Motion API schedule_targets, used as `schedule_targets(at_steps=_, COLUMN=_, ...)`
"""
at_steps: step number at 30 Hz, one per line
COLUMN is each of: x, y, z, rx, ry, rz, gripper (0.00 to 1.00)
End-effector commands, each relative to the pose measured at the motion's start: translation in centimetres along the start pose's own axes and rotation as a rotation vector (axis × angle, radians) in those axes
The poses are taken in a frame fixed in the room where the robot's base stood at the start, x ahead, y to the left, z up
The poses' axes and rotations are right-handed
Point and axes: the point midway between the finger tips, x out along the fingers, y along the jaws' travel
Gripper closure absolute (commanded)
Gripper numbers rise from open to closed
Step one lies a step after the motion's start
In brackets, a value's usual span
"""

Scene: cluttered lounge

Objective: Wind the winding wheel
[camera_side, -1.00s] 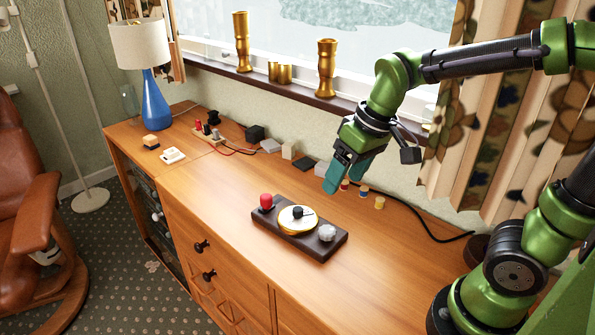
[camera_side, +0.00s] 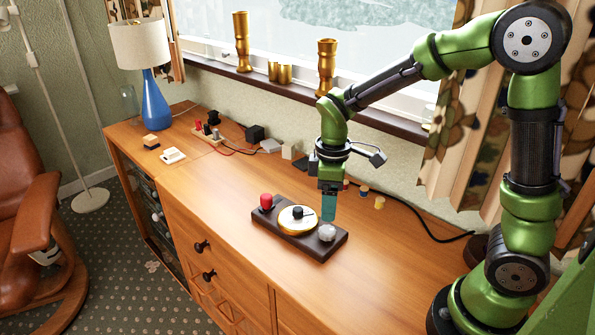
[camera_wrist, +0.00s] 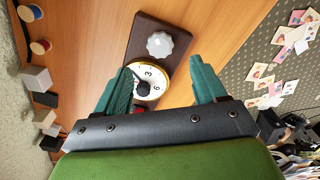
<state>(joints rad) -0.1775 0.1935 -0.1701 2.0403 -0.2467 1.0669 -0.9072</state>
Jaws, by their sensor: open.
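A dark board (camera_side: 266,238) lies on the wooden cabinet top, also in the wrist view (camera_wrist: 180,32). It bears a red knob (camera_side: 266,201), a gold-rimmed white dial (camera_side: 290,222) with a black knob (camera_side: 297,212) and pointer, and a pale scalloped wheel (camera_side: 327,233) at its right end. In the wrist view the scalloped wheel (camera_wrist: 159,45) lies beyond the numbered dial (camera_wrist: 156,77); the red knob is mostly hidden by my gripper. My gripper (camera_side: 328,214) points down, open and empty, above and just behind the board's right end. In the wrist view its teal fingers (camera_wrist: 160,66) stand apart, either side of the dial.
Several small blocks (camera_side: 288,151) and spools (camera_side: 379,202) line the back beside a black cable (camera_side: 430,232). A blue lamp (camera_side: 156,100) stands at the far left. Cards (camera_wrist: 265,85) lie on the carpet.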

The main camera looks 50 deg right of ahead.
Motion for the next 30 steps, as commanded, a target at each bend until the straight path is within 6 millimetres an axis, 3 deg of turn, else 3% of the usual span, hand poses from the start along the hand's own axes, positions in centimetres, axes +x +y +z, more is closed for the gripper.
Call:
schedule_targets(at_steps=6, x=4.8, y=0.0, z=0.1, rx=0.001, ry=-0.005, rz=-0.003, gripper=0.29)
schedule_targets(at_steps=12, x=7.5, y=0.0, z=0.0, rx=0.002, ry=-0.002, rz=-0.002, gripper=0.29)
schedule_targets(at_steps=25, x=8.5, y=0.0, z=0.0, rx=0.001, ry=0.001, rz=0.0, gripper=0.29)
schedule_targets(at_steps=30, x=8.4, y=0.0, z=0.0, rx=0.001, ry=0.001, rz=0.0, gripper=0.54)
